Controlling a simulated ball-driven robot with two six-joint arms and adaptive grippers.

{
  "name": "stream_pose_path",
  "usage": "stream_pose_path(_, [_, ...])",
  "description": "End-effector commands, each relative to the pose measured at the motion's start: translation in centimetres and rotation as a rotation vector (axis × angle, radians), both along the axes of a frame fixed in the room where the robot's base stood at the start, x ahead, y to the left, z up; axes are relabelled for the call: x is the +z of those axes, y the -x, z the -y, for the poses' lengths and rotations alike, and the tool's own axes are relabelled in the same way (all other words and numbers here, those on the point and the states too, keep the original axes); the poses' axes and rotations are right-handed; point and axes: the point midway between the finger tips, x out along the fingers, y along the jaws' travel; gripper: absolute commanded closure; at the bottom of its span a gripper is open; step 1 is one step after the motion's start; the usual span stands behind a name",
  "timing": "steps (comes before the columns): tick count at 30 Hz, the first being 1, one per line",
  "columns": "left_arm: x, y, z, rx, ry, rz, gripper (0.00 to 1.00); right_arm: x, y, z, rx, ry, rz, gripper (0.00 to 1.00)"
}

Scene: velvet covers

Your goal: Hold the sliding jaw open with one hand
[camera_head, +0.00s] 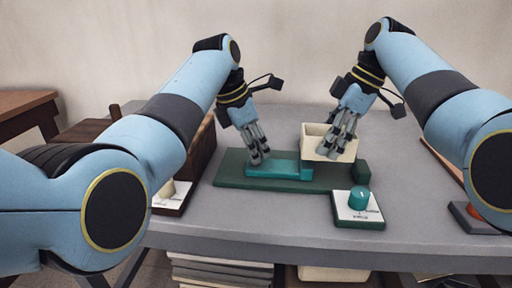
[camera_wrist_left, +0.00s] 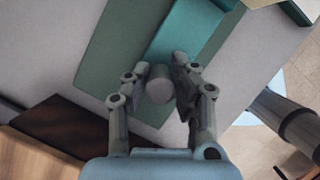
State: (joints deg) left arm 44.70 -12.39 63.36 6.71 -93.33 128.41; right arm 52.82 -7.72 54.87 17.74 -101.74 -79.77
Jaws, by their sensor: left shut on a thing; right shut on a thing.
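The teal sliding jaw (camera_head: 272,169) lies on a dark green base (camera_head: 232,180), which has a raised green block (camera_head: 362,171) at its right end. My left gripper (camera_head: 259,158) is at the jaw's left part. In the left wrist view its fingers (camera_wrist_left: 164,75) close around a pale grey round knob (camera_wrist_left: 160,88), beside the teal jaw (camera_wrist_left: 188,32). My right gripper (camera_head: 339,150) is shut on a cream open box (camera_head: 314,142), just above or at the base between jaw and end block. Whether the box touches the base cannot be told.
A white panel with a teal dial (camera_head: 359,198) stands at the table's front edge, right of centre. A brown wooden box (camera_head: 200,150) stands left of the base, with another white-topped panel (camera_head: 166,197) near it. A red button (camera_head: 474,211) is at far right. Grey table (camera_head: 290,121) is clear behind.

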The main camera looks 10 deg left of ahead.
Motion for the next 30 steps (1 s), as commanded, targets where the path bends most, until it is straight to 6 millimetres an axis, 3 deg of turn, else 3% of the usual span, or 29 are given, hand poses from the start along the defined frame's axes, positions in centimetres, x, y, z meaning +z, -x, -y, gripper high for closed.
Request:
stream_pose_path(18, [0.1,-0.1,-4.6,0.003,-0.005,0.004,1.00,0.0,0.0,0.0,0.000,0.000,0.000,0.68])
stream_pose_path(26, [0.1,-0.2,-4.7,0.004,-0.006,0.005,1.00,0.1,0.0,0.0,0.000,0.000,0.001,0.68])
stream_pose_path(30, [0.1,-0.2,-4.7,0.004,-0.006,0.005,1.00,1.5,-0.1,0.1,-0.002,0.000,0.004,0.68])
